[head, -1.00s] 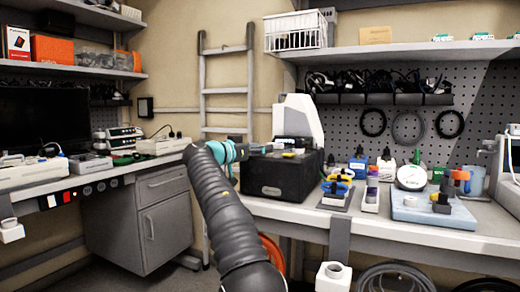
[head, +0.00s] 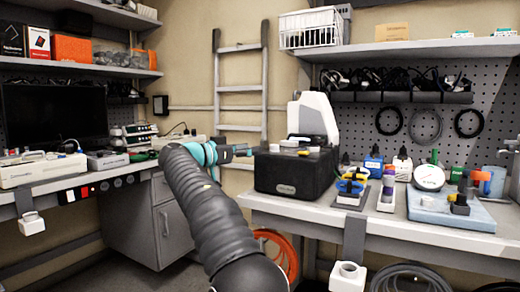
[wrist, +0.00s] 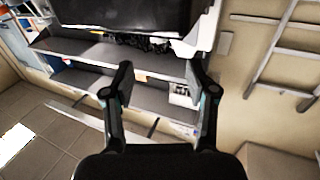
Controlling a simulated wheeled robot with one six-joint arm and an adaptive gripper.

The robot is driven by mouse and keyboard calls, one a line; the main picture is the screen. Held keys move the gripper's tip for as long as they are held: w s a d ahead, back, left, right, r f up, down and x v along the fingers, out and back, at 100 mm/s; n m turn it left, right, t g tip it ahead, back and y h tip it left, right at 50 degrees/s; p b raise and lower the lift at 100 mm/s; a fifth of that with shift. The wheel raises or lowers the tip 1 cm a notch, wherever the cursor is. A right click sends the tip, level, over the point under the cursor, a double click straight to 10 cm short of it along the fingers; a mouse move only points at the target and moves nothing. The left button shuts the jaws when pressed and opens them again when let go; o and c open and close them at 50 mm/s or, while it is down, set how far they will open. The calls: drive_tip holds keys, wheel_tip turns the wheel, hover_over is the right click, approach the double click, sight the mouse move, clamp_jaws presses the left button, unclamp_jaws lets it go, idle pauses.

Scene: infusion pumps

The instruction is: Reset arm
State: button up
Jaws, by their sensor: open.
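My arm extends from the bottom of the head view. My gripper (head: 242,150) points right there, in front of the ladder and just left of the black box (head: 295,172) in the picture. In the wrist view my gripper (wrist: 164,84) has its two black fingers spread apart, with nothing between them. Shelves show behind the fingers, and no finger touches anything in that view. The fingertips are too small to make out in the head view.
The right bench (head: 420,232) carries bottles, a round gauge (head: 429,177) and a blue pad (head: 470,212). A grey ladder (head: 240,88) leans against the wall. The left bench holds a dark monitor (head: 55,118) and devices. Orange tubing (head: 280,250) hangs below the right bench.

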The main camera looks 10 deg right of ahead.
drive_tip(key=shift+s+a, duration=0.35)
drive_tip(key=shift+a, duration=0.25)
